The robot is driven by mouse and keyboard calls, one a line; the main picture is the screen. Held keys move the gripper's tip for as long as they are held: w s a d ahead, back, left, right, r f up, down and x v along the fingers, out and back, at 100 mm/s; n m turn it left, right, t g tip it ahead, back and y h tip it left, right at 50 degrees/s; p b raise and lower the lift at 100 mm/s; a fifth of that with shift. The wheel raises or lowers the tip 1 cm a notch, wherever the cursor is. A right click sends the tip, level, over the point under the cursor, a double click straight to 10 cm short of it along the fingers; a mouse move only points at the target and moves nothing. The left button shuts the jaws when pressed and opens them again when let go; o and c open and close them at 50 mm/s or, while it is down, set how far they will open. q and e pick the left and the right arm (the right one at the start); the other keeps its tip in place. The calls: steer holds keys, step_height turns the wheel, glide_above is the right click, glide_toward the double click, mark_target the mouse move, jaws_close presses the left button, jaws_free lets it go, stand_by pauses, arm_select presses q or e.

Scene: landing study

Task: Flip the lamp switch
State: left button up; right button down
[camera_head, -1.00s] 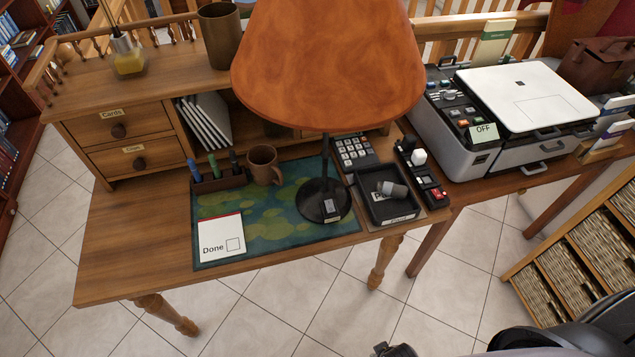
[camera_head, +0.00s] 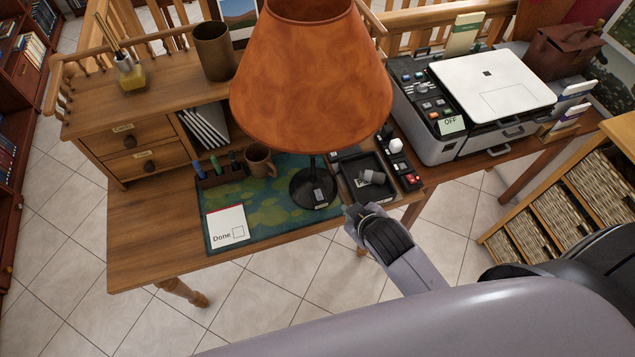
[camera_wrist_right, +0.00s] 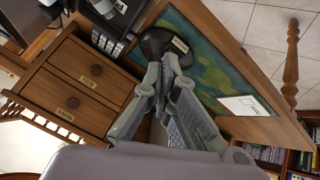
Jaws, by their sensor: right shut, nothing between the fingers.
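The desk lamp (camera_head: 310,85) stands upright near the desk's front edge, with a wide orange shade and a round black base. A small light switch plate (camera_head: 318,195) sits on the front of the base. In the right wrist view, the lamp base (camera_wrist_right: 154,42) and the switch plate (camera_wrist_right: 180,45) show just beyond my fingertips. My right gripper (camera_head: 354,211) is shut and empty, in front of the desk edge and just right of the base. It also fills the middle of the wrist view (camera_wrist_right: 163,70). I cannot tell whether it touches the base. My left gripper is out of view.
A black tray (camera_head: 352,187) with a small grey object lies right of the base. A pen holder, a mug (camera_head: 260,160) and a "Done" card (camera_head: 228,228) are left of it. A printer (camera_head: 485,95) labelled "OFF" stands at the right. The desk's left front is bare.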

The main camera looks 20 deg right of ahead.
steer(key=w+a+n+t+y, duration=0.1)
steer(key=w+a+n+t, duration=0.1)
steer(key=w, duration=0.3)
steer(key=w+a+r+n+t+y, duration=0.1)
steer(key=w+a+n+t, duration=0.1)
steer(key=w+a+n, duration=0.1)
steer(key=shift+w+n+t+y, duration=0.3)
steer(key=shift+w+n, duration=0.5)
steer(key=shift+w, duration=0.05)
steer(key=shift+f, duration=0.1)
steer(key=b, duration=0.7)
glide_above(317, 197)
steer(key=f, duration=0.7)
steer(key=shift+s, duration=0.4)
steer(key=shift+w+f+b, duration=0.3)
steer(key=shift+f+b, duration=0.25)
steer(key=shift+f, duration=0.05)
steer(key=shift+f, duration=0.1)
steer(key=shift+w+f, duration=0.15)
steer(key=shift+f, duration=0.15)
